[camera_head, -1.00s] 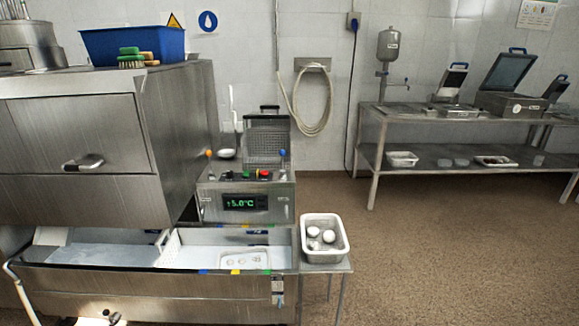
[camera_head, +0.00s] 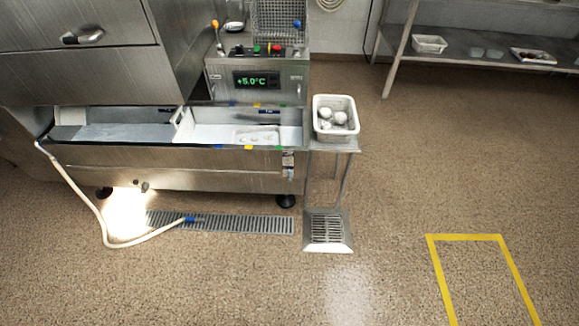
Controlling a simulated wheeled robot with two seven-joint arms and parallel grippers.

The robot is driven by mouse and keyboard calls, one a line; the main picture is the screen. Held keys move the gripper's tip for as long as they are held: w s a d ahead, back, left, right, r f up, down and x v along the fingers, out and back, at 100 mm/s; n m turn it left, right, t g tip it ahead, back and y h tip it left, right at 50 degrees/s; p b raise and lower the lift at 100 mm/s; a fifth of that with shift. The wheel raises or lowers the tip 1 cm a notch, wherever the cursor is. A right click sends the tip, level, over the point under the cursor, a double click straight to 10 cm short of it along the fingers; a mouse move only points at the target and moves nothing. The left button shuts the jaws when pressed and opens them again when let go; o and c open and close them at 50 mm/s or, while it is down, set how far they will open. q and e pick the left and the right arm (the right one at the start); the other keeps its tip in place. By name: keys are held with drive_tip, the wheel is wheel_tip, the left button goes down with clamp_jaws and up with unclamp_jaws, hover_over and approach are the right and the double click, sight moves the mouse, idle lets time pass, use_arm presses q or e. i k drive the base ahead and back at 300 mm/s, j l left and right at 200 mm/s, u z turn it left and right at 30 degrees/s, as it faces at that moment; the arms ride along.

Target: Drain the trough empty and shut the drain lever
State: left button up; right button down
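The steel trough (camera_head: 170,158) stands below the big steel machine at the left. Its inside (camera_head: 210,130) looks pale, with a white divider (camera_head: 181,122) and a perforated white tray (camera_head: 257,134) in the right part. I cannot tell how much water is in it. A small fitting (camera_head: 141,186), perhaps the drain lever, sits low on the trough's front; its position is too small to read. A cream hose (camera_head: 95,215) runs from the trough's left end to the floor grate (camera_head: 240,223). Neither gripper is in view.
A white basket (camera_head: 335,117) with round white items stands on a small side table (camera_head: 334,146). A control box (camera_head: 256,80) reads +5.0°C. A square floor drain (camera_head: 327,231) lies below the side table. Open floor with a yellow outline (camera_head: 465,237) is at the right.

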sight(135, 182)
drive_tip(key=u, duration=1.6)
